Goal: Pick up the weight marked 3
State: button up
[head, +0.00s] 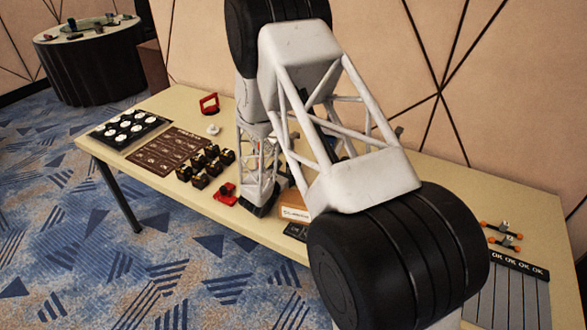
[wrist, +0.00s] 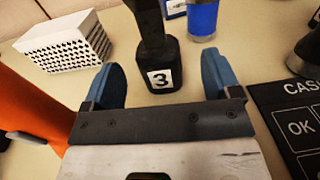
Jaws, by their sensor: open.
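The weight marked 3 (wrist: 161,58) is black with a white label bearing a dark 3, and a dark post rises from its body past the top edge of the wrist view. My gripper (wrist: 160,72) is open in the wrist view, with one blue finger to the left of the weight and one to the right. The weight stands between and slightly beyond the fingers, with a gap showing on both sides.
In the wrist view, a white box with black dots (wrist: 65,45) stands left, a blue cylinder (wrist: 202,20) behind right, an orange object (wrist: 30,100) at left and a black mat marked OK (wrist: 290,112) at right. The head view shows several dark blocks (head: 205,164) on the table (head: 240,228).

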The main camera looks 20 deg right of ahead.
jog(key=shift+w+d, duration=0.1)
jog(key=shift+x, duration=2.45)
jog(key=shift+w, duration=0.15)
grip_shut()
